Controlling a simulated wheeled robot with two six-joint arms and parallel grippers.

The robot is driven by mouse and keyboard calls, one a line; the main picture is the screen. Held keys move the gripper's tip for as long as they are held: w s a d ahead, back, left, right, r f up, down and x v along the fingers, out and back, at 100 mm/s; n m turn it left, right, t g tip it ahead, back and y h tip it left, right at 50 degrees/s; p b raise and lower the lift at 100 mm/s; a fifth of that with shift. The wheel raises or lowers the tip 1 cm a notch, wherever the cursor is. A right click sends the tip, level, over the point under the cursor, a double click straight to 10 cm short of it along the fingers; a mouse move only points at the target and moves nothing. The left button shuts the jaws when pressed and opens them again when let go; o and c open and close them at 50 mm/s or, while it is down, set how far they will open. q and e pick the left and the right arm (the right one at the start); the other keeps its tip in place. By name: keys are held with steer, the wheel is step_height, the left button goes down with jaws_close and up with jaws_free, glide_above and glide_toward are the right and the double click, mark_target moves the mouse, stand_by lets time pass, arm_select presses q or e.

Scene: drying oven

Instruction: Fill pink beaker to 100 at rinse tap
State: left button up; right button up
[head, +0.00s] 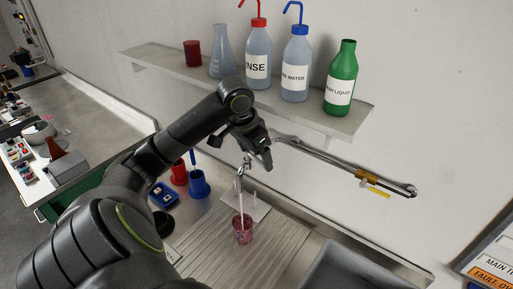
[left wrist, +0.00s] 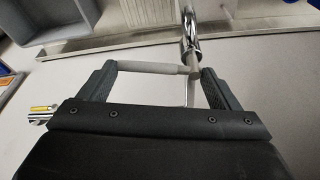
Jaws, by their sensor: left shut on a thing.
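The pink beaker (head: 242,237) stands upright on the ribbed steel drainboard (head: 205,244). A thin pale stream (head: 240,203) runs from the tap spout (head: 245,165) down into it. The water level and the marks are too small to read. My left gripper (head: 262,154) is up at the tap, above the beaker. In the left wrist view my left gripper (left wrist: 157,69) is shut on the tap's grey lever (left wrist: 150,67), which lies across between the fingers beside the chrome tap body (left wrist: 192,45). My right gripper is not in view.
A wall shelf (head: 345,118) above holds a red cup, a flask and several bottles. A pipe with a yellow handle (head: 376,190) runs along the wall. Blue (head: 198,186) and red (head: 179,173) containers stand left of the tap. A grey basin (head: 350,268) lies front right.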

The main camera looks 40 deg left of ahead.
arm_select(q)
steer(key=shift+s+m, duration=0.1)
steer(key=shift+m, duration=0.3)
steer(key=shift+s+a+r+m+p, duration=0.1)
steer(key=shift+s+a+m+p, duration=0.1)
steer(key=shift+m+p, duration=0.35)
steer(key=shift+s+m+h, duration=0.15)
steer(key=shift+m+h, duration=0.25)
steer(key=shift+m, duration=0.25)
stand_by(0.9)
steer(key=shift+w+d+n+y, duration=0.15)
steer(key=shift+w+n+y, duration=0.15)
steer(key=shift+n, duration=0.8)
stand_by(2.1)
